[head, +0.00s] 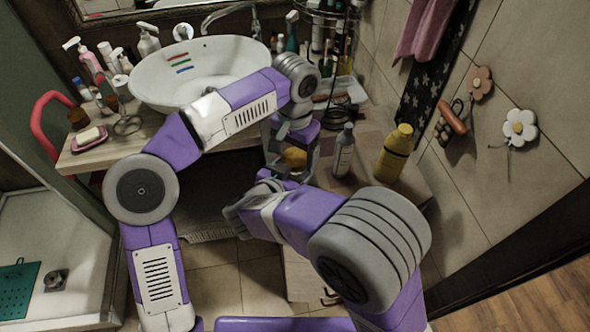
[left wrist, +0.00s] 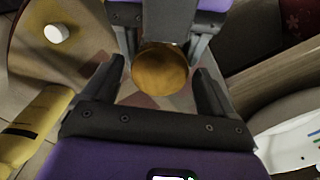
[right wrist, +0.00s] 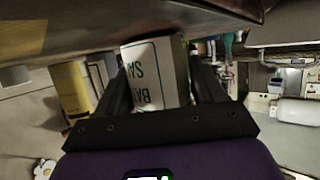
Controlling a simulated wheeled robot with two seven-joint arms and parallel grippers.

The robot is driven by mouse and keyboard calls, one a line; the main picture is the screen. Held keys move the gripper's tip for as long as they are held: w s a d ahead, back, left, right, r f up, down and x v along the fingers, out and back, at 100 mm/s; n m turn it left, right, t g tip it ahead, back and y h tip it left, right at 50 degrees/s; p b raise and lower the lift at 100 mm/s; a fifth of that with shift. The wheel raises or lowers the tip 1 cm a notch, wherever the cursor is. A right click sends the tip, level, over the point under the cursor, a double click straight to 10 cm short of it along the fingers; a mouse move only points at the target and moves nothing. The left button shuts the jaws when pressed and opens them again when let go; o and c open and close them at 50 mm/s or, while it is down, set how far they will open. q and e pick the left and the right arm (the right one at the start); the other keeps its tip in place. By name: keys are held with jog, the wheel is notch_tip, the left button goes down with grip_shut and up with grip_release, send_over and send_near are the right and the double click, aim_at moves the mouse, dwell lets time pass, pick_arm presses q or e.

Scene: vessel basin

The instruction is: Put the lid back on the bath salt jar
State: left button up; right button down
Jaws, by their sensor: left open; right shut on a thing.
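The bath salt jar (right wrist: 155,75), white with dark lettering, is between the fingers of my right gripper (right wrist: 160,85), which is shut on it; its text is upside down in the right wrist view. The round amber-brown lid (left wrist: 160,70) shows from above in the left wrist view and also in the head view (head: 294,157). My left gripper (left wrist: 159,82) is open above, its fingers on either side of the lid with gaps. The lid hides the jar below it, and I cannot tell how squarely it sits on the rim.
A grey bottle (head: 344,150) and a yellow bottle (head: 395,154) stand just right of the grippers. The white basin (head: 190,75) is on the counter behind my left arm. A soap dish (head: 90,138) lies at the counter's left. Open floor lies below.

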pick_arm(q)
jog(key=shift+c, duration=0.3)
jog(key=c, duration=1)
jog(key=m, duration=0.6)
jog(key=shift+c, duration=0.2)
jog(key=o, duration=1.2)
jog(key=shift+r, duration=2.25)
